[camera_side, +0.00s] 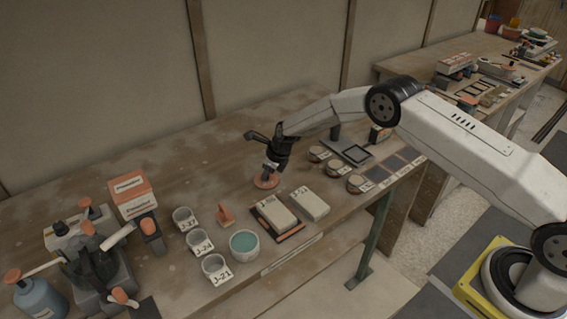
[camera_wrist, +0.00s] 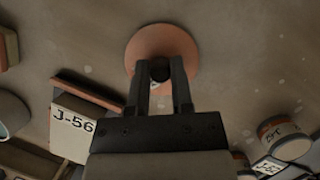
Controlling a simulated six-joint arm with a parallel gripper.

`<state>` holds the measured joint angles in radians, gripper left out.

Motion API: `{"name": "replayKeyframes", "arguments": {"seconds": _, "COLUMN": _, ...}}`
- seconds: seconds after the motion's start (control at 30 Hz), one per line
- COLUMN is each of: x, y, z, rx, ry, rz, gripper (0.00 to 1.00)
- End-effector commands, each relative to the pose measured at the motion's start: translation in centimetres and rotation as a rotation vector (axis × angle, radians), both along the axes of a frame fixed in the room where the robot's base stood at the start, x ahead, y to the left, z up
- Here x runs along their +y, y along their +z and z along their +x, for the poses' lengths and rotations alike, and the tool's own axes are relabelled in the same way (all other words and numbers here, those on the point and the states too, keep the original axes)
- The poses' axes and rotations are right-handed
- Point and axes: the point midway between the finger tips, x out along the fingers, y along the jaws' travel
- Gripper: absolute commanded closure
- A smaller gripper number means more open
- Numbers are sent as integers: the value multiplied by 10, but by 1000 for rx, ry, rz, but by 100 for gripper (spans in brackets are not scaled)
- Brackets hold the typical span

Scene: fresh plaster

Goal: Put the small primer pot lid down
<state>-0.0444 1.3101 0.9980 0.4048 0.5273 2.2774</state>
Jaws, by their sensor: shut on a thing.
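The small primer pot lid is a round orange disc (camera_side: 267,182) with a dark knob in the middle. It also shows in the wrist view (camera_wrist: 140,50), beyond my fingers. My gripper (camera_side: 271,164) points down over the workbench (camera_side: 235,172) with its fingers shut on the knob. In the wrist view the two dark fingers (camera_wrist: 160,75) stand on either side of the knob. The lid looks level and close to the bench top. I cannot tell whether it touches.
Several small round tins (camera_side: 334,168) stand to the right. Grey cups (camera_side: 199,242) and a teal-filled pot (camera_side: 244,245) stand front left. The bench behind the lid is clear.

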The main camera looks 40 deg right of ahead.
Motion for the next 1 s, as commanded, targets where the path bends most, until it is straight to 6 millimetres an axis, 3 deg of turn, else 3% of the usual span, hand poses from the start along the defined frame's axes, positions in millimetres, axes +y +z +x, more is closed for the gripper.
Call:
{"name": "replayKeyframes", "arguments": {"seconds": 0.07, "x": 0, "y": -2, "z": 0, "rx": 1, "ry": 0, "rz": -1, "gripper": 100}}
{"name": "replayKeyframes", "arguments": {"seconds": 0.1, "x": 0, "y": -2, "z": 0, "rx": 0, "ry": 0, "rz": 0, "gripper": 63}}
{"name": "replayKeyframes", "arguments": {"seconds": 0.2, "x": 0, "y": -2, "z": 0, "rx": 0, "ry": 0, "rz": 0, "gripper": 37}}
{"name": "replayKeyframes", "arguments": {"seconds": 0.63, "x": 0, "y": 1, "z": 0, "rx": 0, "ry": 0, "rz": 0, "gripper": 37}}
{"name": "replayKeyframes", "arguments": {"seconds": 1.0, "x": -5, "y": 24, "z": -7, "rx": -1, "ry": -1, "rz": 0, "gripper": 37}}
